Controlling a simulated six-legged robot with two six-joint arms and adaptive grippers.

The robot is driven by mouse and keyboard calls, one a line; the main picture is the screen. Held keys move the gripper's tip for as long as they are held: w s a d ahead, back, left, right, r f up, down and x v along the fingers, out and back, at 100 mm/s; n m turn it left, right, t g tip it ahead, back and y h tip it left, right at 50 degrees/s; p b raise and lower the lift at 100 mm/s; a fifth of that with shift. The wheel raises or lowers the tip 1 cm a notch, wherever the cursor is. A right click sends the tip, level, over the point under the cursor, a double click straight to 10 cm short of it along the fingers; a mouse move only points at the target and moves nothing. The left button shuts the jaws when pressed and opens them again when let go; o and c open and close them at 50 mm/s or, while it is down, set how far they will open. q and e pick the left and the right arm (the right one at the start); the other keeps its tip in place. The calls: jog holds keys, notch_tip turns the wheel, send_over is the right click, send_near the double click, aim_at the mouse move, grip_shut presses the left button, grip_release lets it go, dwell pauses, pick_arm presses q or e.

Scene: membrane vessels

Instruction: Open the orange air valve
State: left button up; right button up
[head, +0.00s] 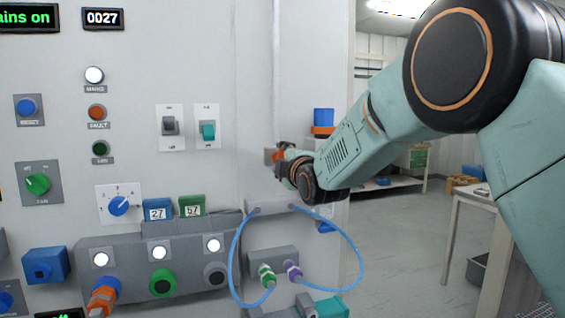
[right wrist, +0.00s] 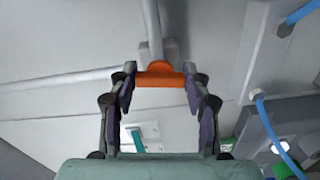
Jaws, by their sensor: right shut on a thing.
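The orange air valve (head: 275,155) is on the pale wall panel, at the lower end of a thin vertical pipe (head: 276,75). In the right wrist view its orange handle (right wrist: 160,80) lies crosswise between my fingertips, with a small raised middle part. My right gripper (head: 287,166) is at the valve, shut on the handle, with one finger at each end of it. In the head view the gripper hides part of the valve. My left gripper is not in view.
Below the valve, blue hoses (head: 234,255) loop out from a grey box (head: 271,262) with green and purple connectors. Switches (head: 170,126) and a control box (head: 130,262) with lamps and connectors are to the left. Open floor and a white table (head: 470,195) are to the right.

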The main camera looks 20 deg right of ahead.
jog(key=shift+a+f, duration=0.1)
jog(key=shift+f, duration=0.25)
jog(key=o, duration=1.2)
jog(key=shift+s+a+r, duration=0.15)
jog(key=shift+s+r, duration=0.15)
jog(key=shift+r, duration=0.05)
jog(key=shift+c, duration=0.2)
jog(key=s, duration=1.2)
jog(key=shift+d, duration=0.3)
jog(key=shift+w+f, duration=0.1)
jog(key=shift+w, duration=0.1)
